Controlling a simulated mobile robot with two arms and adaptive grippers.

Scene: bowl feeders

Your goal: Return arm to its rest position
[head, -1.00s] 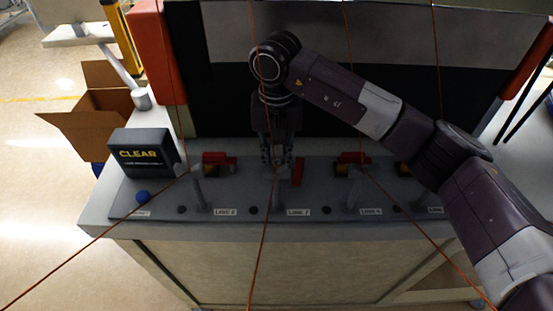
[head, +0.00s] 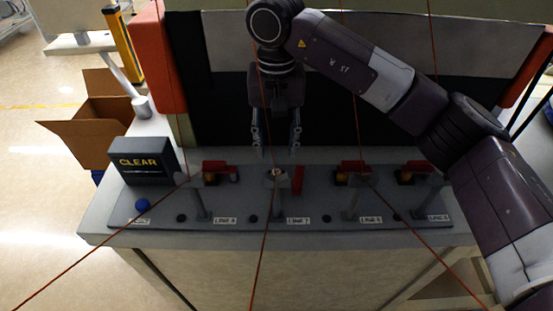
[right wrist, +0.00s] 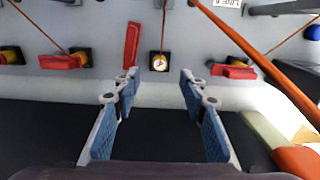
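My right arm comes in from the right in the head view, and its right gripper (head: 276,150) hangs pointing down above the back edge of the grey panel (head: 330,208). In the right wrist view the right gripper (right wrist: 160,90) has its blue-padded fingers apart with nothing between them. Just beyond the fingertips is a round, light-faced fitting in a dark square (right wrist: 159,63), with a red lever (right wrist: 131,45) beside it, apart from the gripper. The left gripper does not show.
A dark box marked CLEAR (head: 142,161) and a blue button (head: 142,204) are at the panel's left. Red-handled fittings (head: 219,171) line the panel on both sides. Thin orange cords cross the view. An open cardboard box (head: 95,115) stands on the floor at left.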

